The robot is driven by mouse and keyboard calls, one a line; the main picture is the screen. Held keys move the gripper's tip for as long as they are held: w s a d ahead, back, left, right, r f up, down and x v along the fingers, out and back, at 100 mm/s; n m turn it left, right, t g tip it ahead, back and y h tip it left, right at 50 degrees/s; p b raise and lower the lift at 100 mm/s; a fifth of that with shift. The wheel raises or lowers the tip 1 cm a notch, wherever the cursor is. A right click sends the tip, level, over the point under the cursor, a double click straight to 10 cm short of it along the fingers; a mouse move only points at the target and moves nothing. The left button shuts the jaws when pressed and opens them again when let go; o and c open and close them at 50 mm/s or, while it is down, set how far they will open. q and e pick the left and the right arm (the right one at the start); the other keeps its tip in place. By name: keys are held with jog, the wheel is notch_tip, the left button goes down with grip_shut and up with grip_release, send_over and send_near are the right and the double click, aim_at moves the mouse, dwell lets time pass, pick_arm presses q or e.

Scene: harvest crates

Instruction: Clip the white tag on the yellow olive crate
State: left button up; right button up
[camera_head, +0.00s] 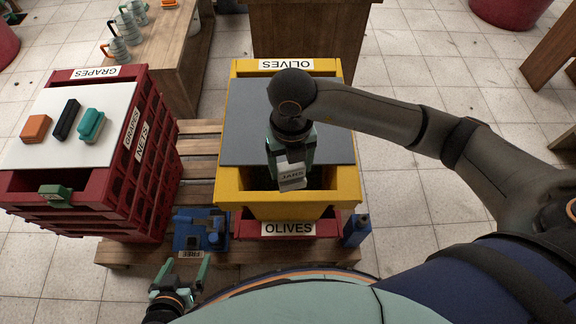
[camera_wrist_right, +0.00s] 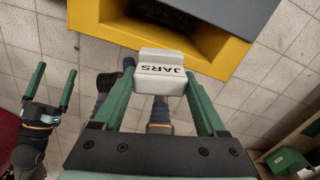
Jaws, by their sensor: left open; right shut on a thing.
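The yellow olive crate (camera_head: 229,190) stands on a pallet, with a grey board (camera_head: 245,125) over its far part and an opening at the near side. My right gripper (camera_head: 291,170) is shut on the white tag (camera_head: 292,184), which reads JARS, above the crate's near opening. In the right wrist view the tag (camera_wrist_right: 160,80) sits between the fingertips, in front of the crate's yellow rim (camera_wrist_right: 212,66). I cannot tell whether it touches the rim. My left gripper (camera_head: 186,271) is open and empty, low in front of the pallet; it also shows in the right wrist view (camera_wrist_right: 50,92).
A dark red grapes crate (camera_head: 160,160) stands left, its white board (camera_head: 35,150) carrying orange, black and teal blocks. A green clip (camera_head: 55,195) is on its near rim. A blue fixture (camera_head: 200,230) labelled FREE and a blue block (camera_head: 356,230) flank a red OLIVES-labelled part (camera_head: 325,227).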

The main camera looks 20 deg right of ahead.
jog(key=m, duration=0.2)
jog(key=shift+s+a+f+m, duration=0.1)
jog(key=shift+a+f+m, duration=0.25)
jog(key=shift+m, duration=0.05)
jog(key=shift+f, duration=0.1)
jog(key=shift+f+b, duration=2.35)
jog(key=shift+f, duration=0.25)
jog(key=shift+f+b, duration=1.6)
jog(key=shift+f, duration=0.15)
jog(key=o, duration=1.3)
jog(key=shift+c, duration=0.2)
